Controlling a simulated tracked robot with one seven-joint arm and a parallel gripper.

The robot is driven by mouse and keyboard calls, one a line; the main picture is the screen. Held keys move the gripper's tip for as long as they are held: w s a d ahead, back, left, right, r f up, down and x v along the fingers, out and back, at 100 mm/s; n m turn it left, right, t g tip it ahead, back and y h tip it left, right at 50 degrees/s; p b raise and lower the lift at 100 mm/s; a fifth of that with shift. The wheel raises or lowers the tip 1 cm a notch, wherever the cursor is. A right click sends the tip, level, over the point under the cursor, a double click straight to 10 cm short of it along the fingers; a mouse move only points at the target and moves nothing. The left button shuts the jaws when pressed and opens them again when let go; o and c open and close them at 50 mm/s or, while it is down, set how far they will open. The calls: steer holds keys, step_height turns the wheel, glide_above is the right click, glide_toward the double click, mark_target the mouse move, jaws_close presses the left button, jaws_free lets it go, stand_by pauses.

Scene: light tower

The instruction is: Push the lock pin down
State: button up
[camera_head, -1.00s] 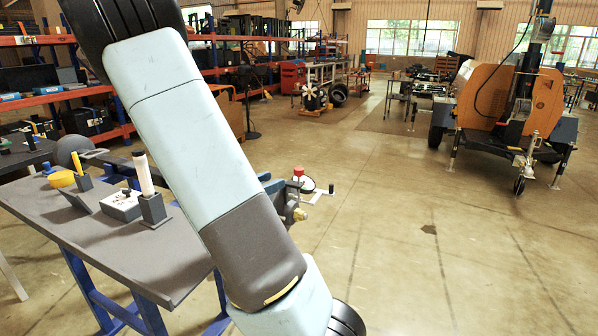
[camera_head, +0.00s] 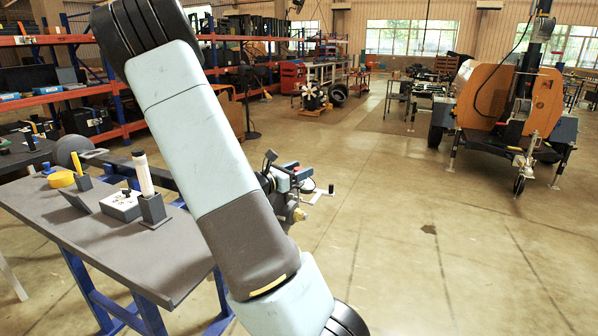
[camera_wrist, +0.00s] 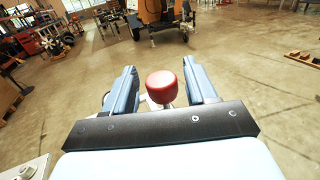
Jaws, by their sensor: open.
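A round red knob (camera_wrist: 164,87), apparently the head of the lock pin, stands between the two blue fingers of my gripper (camera_wrist: 162,74) in the wrist view. The fingers are spread, with a gap visible on each side of the knob. The knob's shaft is mostly hidden below it. In the head view my gripper (camera_head: 291,178) is partly behind my arm. Only a small bit of red shows between its fingers there, so how high the fingers sit against the pin cannot be told.
A white plate with a crank-like handle (camera_head: 329,189) lies just right of the gripper. A dark workbench (camera_head: 187,258) with small parts stands at left. An orange trailer-mounted unit (camera_head: 484,95) stands at back right. The floor between is clear.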

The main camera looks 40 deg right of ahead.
steer(key=shift+c, duration=0.4)
jaws_close()
steer(key=shift+w+f, duration=0.1)
steer(key=shift+f, duration=1.3)
steer(key=shift+o, duration=0.4)
jaws_free()
